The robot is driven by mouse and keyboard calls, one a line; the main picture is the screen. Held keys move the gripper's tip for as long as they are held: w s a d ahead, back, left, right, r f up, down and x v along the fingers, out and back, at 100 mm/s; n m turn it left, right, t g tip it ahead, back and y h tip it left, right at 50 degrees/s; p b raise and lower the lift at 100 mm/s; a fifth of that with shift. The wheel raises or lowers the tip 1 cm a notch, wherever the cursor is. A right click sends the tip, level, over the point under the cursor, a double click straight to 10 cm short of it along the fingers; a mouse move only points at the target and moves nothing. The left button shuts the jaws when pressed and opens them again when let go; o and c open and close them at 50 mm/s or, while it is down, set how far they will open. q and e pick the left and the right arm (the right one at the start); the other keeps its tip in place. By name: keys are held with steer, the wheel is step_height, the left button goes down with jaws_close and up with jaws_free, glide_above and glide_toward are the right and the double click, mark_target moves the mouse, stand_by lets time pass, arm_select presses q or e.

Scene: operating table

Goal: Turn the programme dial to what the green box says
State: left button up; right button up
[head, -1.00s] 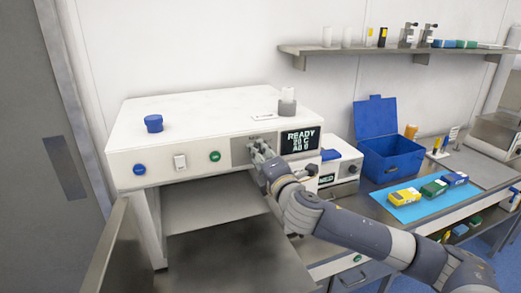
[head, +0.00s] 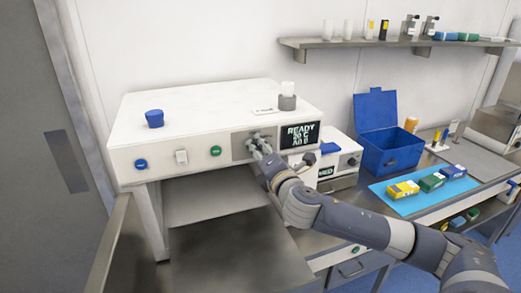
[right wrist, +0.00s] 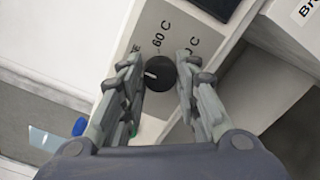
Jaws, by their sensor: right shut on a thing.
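The programme dial (right wrist: 160,73) is a black knob with a white mark, on a grey panel (head: 239,148) of the white machine. In the right wrist view the mark is on the dial's left side, and a "60 C" label stands above it. My right gripper (right wrist: 158,78) is shut on the dial, one finger on each side; in the head view the gripper (head: 262,143) hides the dial. The green box (head: 432,181) lies on a blue mat (head: 410,203) at the right, its print too small to read. My left gripper is not in view.
The display (head: 300,135) beside the panel reads "READY" and "20 C", with a blurred last line. Yellow (head: 402,190) and blue (head: 454,172) boxes flank the green one. A blue open bin (head: 390,155) stands behind. The machine has blue and green buttons at its left.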

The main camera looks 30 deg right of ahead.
steer(key=o, duration=1.1)
steer(key=shift+c, duration=0.2)
steer(key=v, duration=1.2)
steer(key=shift+a, duration=0.1)
